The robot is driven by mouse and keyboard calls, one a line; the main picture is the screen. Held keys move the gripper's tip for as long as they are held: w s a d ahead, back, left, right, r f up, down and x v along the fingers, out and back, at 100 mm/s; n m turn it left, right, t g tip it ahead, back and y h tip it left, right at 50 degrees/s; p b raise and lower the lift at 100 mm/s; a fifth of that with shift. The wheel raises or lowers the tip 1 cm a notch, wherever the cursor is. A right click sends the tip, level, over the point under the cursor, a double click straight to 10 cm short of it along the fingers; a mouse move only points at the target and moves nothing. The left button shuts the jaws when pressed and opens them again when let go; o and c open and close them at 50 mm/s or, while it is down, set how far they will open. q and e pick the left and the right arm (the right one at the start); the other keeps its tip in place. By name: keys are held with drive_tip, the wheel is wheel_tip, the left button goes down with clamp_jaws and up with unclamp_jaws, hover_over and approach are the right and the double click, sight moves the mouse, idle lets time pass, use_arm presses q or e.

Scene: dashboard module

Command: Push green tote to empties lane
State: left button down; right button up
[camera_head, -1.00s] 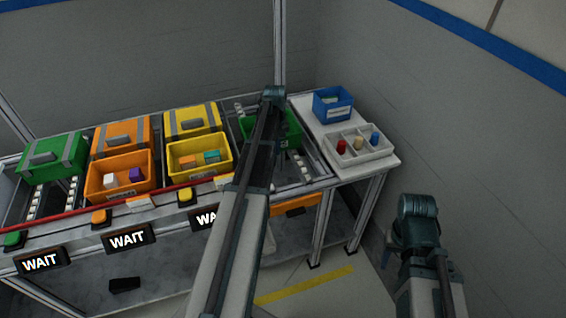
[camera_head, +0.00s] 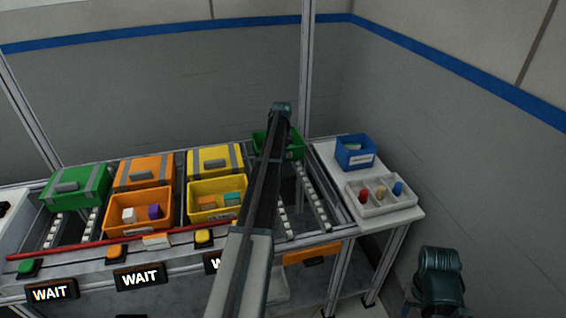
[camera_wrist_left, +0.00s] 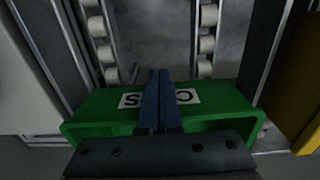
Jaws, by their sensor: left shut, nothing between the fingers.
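The green tote (camera_head: 293,147) sits at the far end of the rightmost roller lane (camera_head: 312,200), partly hidden behind my left arm. In the left wrist view the green tote (camera_wrist_left: 215,98) lies across the rollers, with a white label partly covered by my fingers. My left gripper (camera_wrist_left: 160,74) is shut and empty, its fingers over the tote's labelled side; I cannot tell whether they touch it. In the head view my left fingers are hidden. A link of my right arm shows at the lower right, but no right fingers show.
An orange bin (camera_head: 138,210) and a yellow bin (camera_head: 217,200) with small boxes stand left of the lane, with lidded totes behind. A blue bin (camera_head: 355,153) and a white divided tray (camera_head: 382,197) are on the right side table. A red rail (camera_head: 85,247) runs along the front.

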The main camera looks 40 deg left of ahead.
use_arm(q)
drive_tip(key=s+d, duration=0.3)
wheel_tip(320, 180, up, 10)
drive_tip(key=p, duration=1)
drive_tip(key=shift+w, duration=0.25)
drive_tip(key=s+d+m, duration=0.2)
drive_tip(key=s+d, duration=0.1)
drive_tip(key=d, duration=0.7)
drive_tip(key=s+d+m, duration=0.2)
drive_tip(key=d, duration=0.8)
drive_tip(key=s+d+m+y, duration=0.1)
drive_tip(key=s+d+m, duration=0.8)
drive_tip(key=s+d, duration=1.7)
drive_tip(key=shift+d+m, duration=0.4)
drive_tip(key=shift+d, duration=0.7)
drive_tip(key=shift+a, duration=0.1)
